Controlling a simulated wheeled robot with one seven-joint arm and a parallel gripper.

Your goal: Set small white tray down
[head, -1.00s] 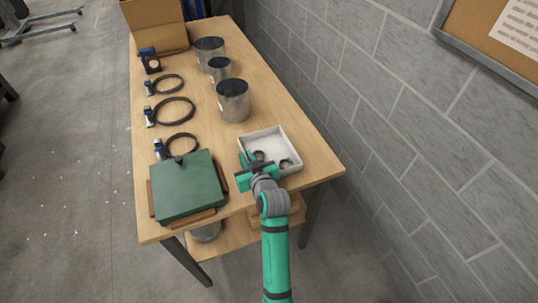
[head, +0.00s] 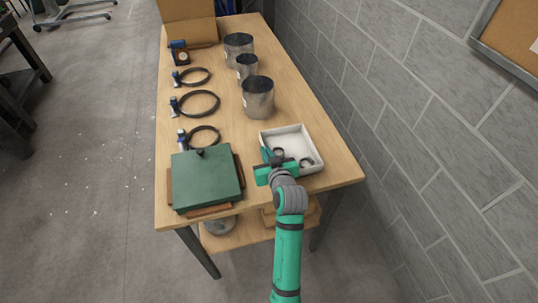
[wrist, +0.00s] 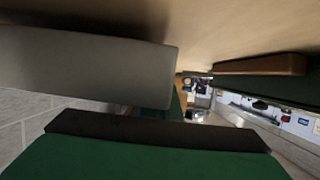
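The small white tray (head: 313,146) is at the near right corner of the wooden table in the head view and looks level on the tabletop. Small dark ring-like parts (head: 306,162) lie in it. My gripper (head: 267,163) is at the tray's near left corner, with a green finger along its left side. In the wrist view a green finger with a dark pad (wrist: 160,130) shows close to a pale grey block (wrist: 90,65), which looks like the tray's wall. The second finger is hidden, so I cannot tell whether the gripper holds the tray.
A green case (head: 205,180) sits close left of my gripper. Black ring clamps (head: 199,103) line the table's left side. Metal cylinders (head: 258,98) stand behind the tray. A cardboard box (head: 188,22) is at the far end. A block wall (head: 400,130) runs along the right.

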